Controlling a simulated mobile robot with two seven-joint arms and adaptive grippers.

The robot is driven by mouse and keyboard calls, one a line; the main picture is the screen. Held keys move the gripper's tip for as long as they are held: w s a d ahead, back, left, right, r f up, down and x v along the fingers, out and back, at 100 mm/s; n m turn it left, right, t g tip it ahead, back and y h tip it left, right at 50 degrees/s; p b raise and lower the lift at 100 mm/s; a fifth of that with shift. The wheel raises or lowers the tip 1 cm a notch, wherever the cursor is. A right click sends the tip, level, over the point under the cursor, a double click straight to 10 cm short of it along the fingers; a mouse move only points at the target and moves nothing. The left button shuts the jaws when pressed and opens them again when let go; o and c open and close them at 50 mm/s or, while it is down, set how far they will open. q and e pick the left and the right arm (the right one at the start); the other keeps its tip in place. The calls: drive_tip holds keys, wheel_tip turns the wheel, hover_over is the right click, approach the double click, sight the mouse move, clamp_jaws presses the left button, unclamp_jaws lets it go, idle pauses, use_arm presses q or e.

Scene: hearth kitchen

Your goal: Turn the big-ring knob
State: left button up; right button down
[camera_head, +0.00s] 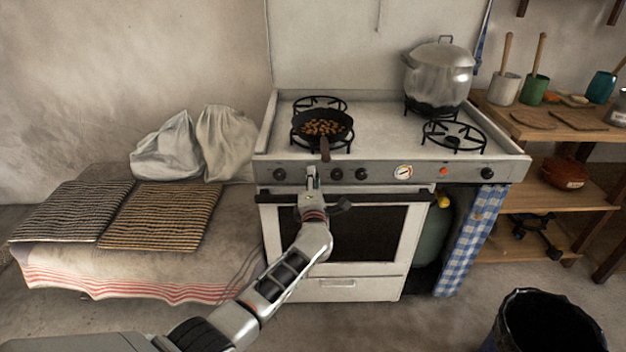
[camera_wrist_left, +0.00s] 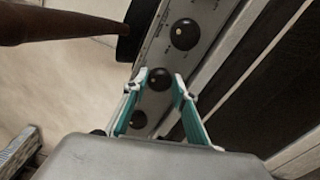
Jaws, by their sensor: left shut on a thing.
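The white stove (camera_head: 345,283) carries a row of black knobs on its front panel. My left gripper (camera_head: 312,172) is at this panel and hides the second knob from the left in the head view. In the left wrist view the teal fingers of my left gripper (camera_wrist_left: 161,80) are shut on either side of that black knob (camera_wrist_left: 160,78), which has a small light mark. One neighbouring knob (camera_wrist_left: 185,34) is above it and another (camera_wrist_left: 138,119) below it in that view. Which burner the held knob serves cannot be told. My right gripper is out of view.
A black pan (camera_head: 322,126) with brown pieces sits on the front left burner, its handle (camera_head: 325,150) reaching out just above my gripper. A lidded pot (camera_head: 437,75) stands on the back right burner. The oven door handle (camera_head: 385,197) runs below the knobs.

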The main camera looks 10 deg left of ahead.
use_arm(q)
drive_tip(key=shift+f, duration=0.1)
drive_tip(key=o, duration=1.1)
drive_tip(key=v, duration=0.7)
drive_tip(key=shift+s, duration=0.25)
drive_tip(key=shift+d, duration=0.1)
